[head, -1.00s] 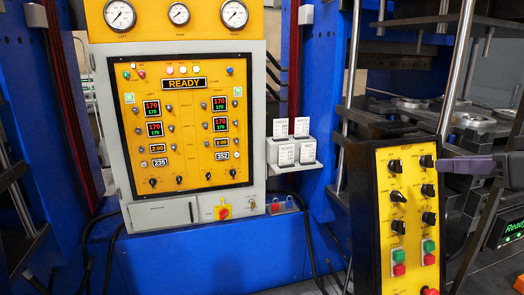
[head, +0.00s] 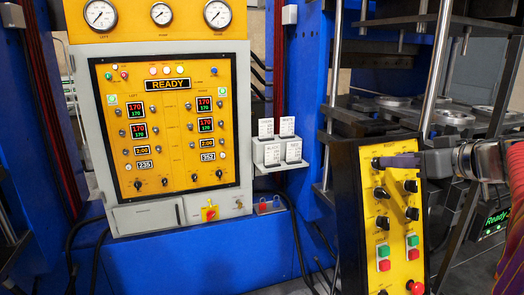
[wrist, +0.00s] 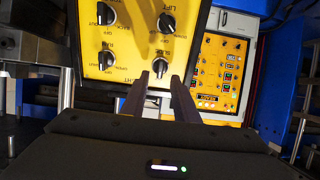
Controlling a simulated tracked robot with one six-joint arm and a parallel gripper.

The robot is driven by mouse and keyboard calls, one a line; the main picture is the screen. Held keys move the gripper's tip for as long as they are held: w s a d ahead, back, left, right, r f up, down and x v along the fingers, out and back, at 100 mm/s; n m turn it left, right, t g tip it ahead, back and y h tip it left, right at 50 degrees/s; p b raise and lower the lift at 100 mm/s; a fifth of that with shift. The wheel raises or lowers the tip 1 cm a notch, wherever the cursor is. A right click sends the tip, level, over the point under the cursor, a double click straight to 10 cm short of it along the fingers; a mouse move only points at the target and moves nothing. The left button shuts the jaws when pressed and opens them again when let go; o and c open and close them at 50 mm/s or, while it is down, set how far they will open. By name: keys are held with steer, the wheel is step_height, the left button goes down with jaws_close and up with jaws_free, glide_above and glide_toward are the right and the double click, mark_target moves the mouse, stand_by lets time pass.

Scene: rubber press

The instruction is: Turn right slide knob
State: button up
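The right control panel (head: 348,200) is a yellow box with a black frame, several black knobs and red and green buttons. The slide knob (wrist: 160,67) is the black one nearest my fingers, in the wrist view, where the panel shows upside down. My gripper (head: 378,162) reaches in from the right across the panel's top row. In the wrist view my gripper (wrist: 163,77) is open, its two dark fingers apart with the knob between their tips. I cannot tell whether they touch it.
Below stand more black knobs (head: 381,193), with green buttons (head: 384,252) and red buttons (head: 384,265) under them. A larger yellow panel (head: 120,150) reading READY is at the left. Metal press columns (head: 440,80) rise behind the right panel.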

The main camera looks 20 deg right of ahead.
steer(key=shift+x, duration=1.8)
steer(key=c, duration=0.6)
steer(key=shift+d, duration=0.2)
jaws_close()
steer(key=shift+a, duration=0.15)
